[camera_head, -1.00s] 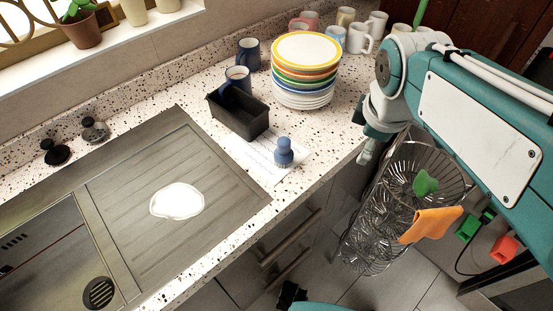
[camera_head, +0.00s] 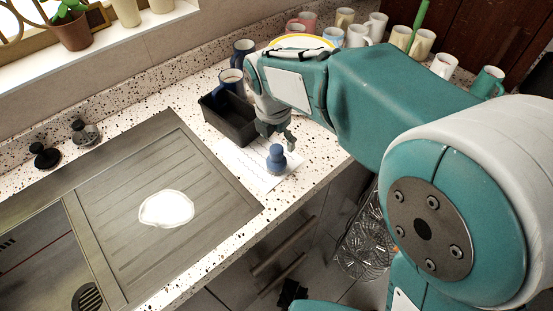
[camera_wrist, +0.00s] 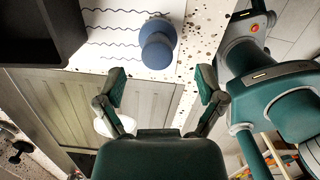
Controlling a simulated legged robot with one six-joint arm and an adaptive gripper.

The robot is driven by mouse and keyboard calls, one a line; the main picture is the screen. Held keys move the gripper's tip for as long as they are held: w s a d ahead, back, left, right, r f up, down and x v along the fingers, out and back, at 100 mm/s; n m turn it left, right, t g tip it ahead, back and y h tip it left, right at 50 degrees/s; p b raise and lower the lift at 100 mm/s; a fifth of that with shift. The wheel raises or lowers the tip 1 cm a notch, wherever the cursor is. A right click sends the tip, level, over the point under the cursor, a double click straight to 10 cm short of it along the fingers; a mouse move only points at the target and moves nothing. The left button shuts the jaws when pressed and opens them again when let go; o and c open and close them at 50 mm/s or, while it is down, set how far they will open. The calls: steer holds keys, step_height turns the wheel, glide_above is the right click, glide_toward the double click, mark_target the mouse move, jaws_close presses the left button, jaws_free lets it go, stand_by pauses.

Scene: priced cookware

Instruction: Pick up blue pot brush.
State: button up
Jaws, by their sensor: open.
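The blue pot brush (camera_head: 276,158) stands upright on a white sheet with wavy lines (camera_head: 240,163) on the speckled counter. In the wrist view the brush (camera_wrist: 158,42) shows from above, beyond the fingertips and roughly midway between them. My gripper (camera_head: 277,139) is just above and behind the brush in the head view. In the wrist view my gripper (camera_wrist: 160,82) has its two fingers spread wide, with nothing between them. No contact with the brush is visible.
A black open bin (camera_head: 231,118) stands close to the left of my gripper. Mugs (camera_head: 232,80) and a plate stack (camera_head: 300,42), mostly hidden by my arm, are behind. The counter's front edge is close.

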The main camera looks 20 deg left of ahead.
mark_target(276, 148)
steer(key=f, duration=0.6)
steer(key=shift+w+a, duration=0.15)
steer(key=shift+a, duration=0.1)
steer(key=shift+d+r, duration=0.1)
jaws_close()
